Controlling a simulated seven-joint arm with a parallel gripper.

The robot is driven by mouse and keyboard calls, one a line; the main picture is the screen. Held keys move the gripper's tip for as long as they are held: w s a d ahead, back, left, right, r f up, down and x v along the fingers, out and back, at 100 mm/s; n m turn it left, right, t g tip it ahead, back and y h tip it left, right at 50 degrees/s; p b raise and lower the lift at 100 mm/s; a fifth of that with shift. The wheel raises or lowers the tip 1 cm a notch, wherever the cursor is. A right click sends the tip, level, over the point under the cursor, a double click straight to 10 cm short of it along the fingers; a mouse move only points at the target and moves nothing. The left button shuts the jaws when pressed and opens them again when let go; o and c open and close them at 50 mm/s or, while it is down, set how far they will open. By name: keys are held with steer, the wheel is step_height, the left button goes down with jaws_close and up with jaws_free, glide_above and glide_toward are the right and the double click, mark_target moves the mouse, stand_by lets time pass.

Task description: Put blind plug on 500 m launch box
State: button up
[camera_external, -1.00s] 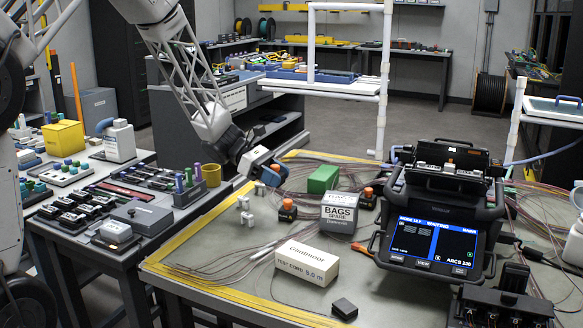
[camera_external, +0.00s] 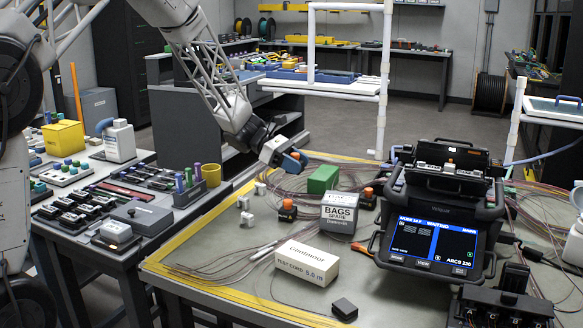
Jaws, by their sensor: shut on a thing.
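My gripper (camera_external: 294,160), with white and blue parts at its end, is above the back left part of the mat, left of and above the green box (camera_external: 322,179). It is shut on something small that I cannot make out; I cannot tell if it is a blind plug. Small white pieces (camera_external: 246,219) stand on the mat below and left of my gripper. No label reading 500 m launch box is legible. A white box (camera_external: 306,263) marked test cord 5.0 m lies at the front of the mat.
A bags box (camera_external: 339,213) and orange-topped dark pieces (camera_external: 287,211) stand mid-mat among loose fibres. A splicer with a lit screen (camera_external: 432,243) stands right. A small black block (camera_external: 344,309) lies in front. The left table (camera_external: 52,238) is crowded.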

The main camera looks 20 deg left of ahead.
glide_above(326, 172)
steer(key=shift+s+f, duration=0.1)
steer(key=shift+f, duration=0.65)
steer(key=shift+f, duration=1.75)
steer(key=shift+f, duration=0.1)
steer(key=o, duration=0.9)
steer(key=shift+o, duration=0.2)
steer(key=shift+a, duration=0.1)
steer(key=v, duration=1.2)
